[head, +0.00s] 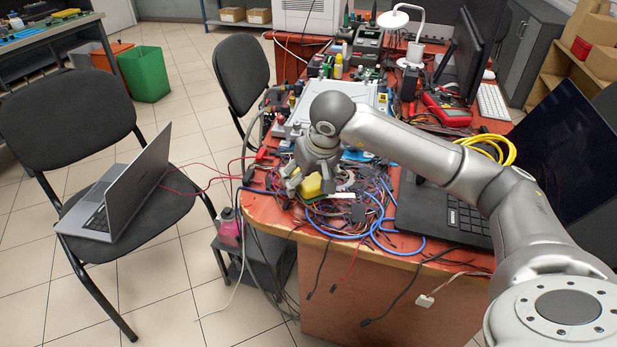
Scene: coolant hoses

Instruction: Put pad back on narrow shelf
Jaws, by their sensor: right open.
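My right gripper (303,188) reaches down over a heap of wires at the front left of the red table (262,212). It is open. A small yellow block (312,186) shows right at its fingers; I cannot tell whether they touch it, or whether it is the pad. I cannot make out with certainty which surface is the narrow shelf. My left gripper is not in view.
Blue, red and black cables (345,215) tangle under my right gripper, some hanging over the table edge. A black laptop (445,210) lies right of them. A chair with a grey laptop (125,185) stands left. A pink bottle (229,228) stands low beside the table.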

